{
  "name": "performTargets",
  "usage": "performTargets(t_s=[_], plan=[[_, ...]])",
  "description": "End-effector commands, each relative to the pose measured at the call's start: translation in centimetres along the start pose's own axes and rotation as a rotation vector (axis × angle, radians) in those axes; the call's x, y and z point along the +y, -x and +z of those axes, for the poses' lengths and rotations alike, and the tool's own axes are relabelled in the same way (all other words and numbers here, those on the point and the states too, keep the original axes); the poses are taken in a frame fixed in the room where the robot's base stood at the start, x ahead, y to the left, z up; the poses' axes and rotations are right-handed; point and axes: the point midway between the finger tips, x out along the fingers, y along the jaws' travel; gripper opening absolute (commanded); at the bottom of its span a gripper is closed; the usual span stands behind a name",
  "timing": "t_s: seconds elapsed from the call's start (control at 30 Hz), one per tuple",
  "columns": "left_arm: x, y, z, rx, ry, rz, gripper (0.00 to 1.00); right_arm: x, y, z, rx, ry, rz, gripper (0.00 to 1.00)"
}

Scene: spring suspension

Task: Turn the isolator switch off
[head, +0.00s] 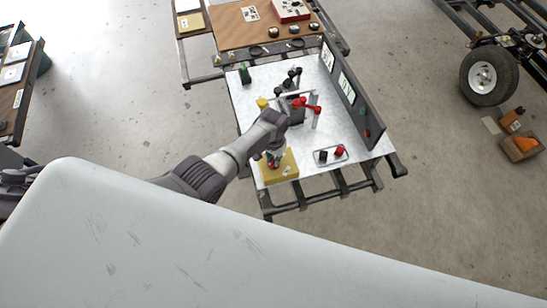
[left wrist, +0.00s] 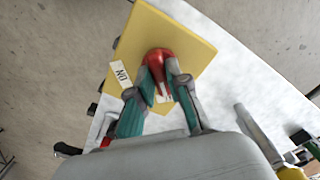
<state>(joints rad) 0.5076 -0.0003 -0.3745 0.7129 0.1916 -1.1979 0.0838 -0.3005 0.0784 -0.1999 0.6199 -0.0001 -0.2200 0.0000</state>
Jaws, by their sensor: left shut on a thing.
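The isolator switch is a yellow plate or box (head: 287,168) with a red knob, at the near left corner of the white-topped table. In the left wrist view the yellow plate (left wrist: 195,42) fills the upper middle, with a small white label beside the red knob (left wrist: 159,60). My left gripper (head: 273,161) reaches down over it from above. In the left wrist view its teal-padded fingers (left wrist: 158,80) are shut on the red knob, one on each side. The fingers hide part of the knob, and I cannot tell its exact setting. My right gripper is not in view.
A small tray (head: 321,161) with black and red parts lies to the right on the white table (head: 258,84). A dark upright panel (head: 374,114) edges its right side. Red and black fittings (head: 307,104) stand behind my wrist. A brown-topped bench (head: 236,32) is beyond.

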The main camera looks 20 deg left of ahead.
Motion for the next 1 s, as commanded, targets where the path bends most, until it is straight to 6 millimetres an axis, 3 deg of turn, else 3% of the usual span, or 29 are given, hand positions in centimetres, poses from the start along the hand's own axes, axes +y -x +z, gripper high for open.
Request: performTargets(t_s=[0.03, 0.07, 0.2, 0.5, 0.67, 1.0], plan=[[0.0, 0.1, -0.2, 0.004, 0.003, 0.001, 0.00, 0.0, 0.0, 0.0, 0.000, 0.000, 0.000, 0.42], [0.0, 0.1, -0.2, 0.004, 0.003, 0.001, 0.21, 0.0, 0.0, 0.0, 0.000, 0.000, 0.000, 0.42], [0.0, 0.1, -0.1, 0.003, 0.002, 0.001, 0.42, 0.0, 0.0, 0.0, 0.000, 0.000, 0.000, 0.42], [0.0, 0.1, -0.1, 0.002, 0.001, 0.001, 0.42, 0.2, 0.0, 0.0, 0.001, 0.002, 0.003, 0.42], [0.0, 1.1, -0.1, 0.004, 0.000, 0.001, 0.42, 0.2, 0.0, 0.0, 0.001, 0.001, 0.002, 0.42], [0.0, 7.6, -0.1, 0.006, 0.000, 0.001, 0.42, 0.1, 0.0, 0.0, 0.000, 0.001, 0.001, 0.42]])
